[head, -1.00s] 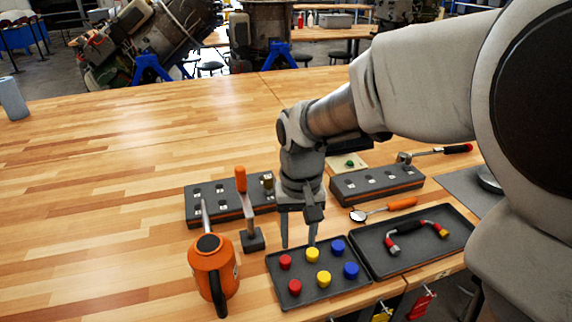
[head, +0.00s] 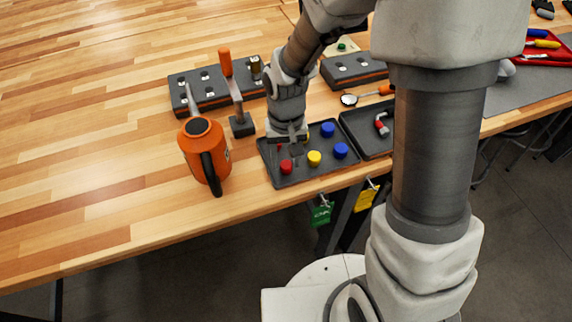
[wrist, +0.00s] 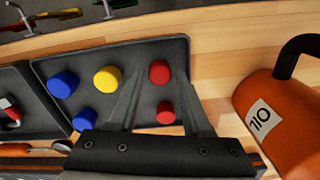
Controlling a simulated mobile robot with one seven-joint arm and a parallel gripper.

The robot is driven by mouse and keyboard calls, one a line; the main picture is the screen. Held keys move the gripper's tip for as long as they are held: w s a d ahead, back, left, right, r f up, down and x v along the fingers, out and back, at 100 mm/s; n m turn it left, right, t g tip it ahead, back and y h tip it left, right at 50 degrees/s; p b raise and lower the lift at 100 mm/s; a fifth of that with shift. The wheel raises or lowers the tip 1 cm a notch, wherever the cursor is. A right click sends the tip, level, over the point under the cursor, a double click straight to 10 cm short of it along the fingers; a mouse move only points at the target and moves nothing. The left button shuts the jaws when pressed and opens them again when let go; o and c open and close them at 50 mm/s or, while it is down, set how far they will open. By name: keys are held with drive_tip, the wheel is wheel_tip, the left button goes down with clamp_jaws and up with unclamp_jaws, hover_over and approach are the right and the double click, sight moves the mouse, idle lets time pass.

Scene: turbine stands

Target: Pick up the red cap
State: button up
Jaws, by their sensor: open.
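Two red caps sit at the left end of a dark tray (head: 300,181) in the head view. The front red cap (head: 286,166) is in plain sight, and the other is mostly hidden behind my gripper (head: 291,155). In the wrist view both the front red cap (wrist: 159,72) and the second red cap (wrist: 165,113) show in the gap between my fingers. My gripper (wrist: 157,80) is open and empty, pointing down over the tray's left part. I cannot tell whether the fingers touch a cap.
A yellow cap (head: 314,158) and blue caps (head: 340,150) share the tray. An orange-handled tool (head: 233,92) stands upright behind. A second tray (head: 368,143) adjoins on the right. The table's left side is clear.

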drive_tip(key=shift+f, duration=0.7)
clamp_jaws()
idle(0.9)
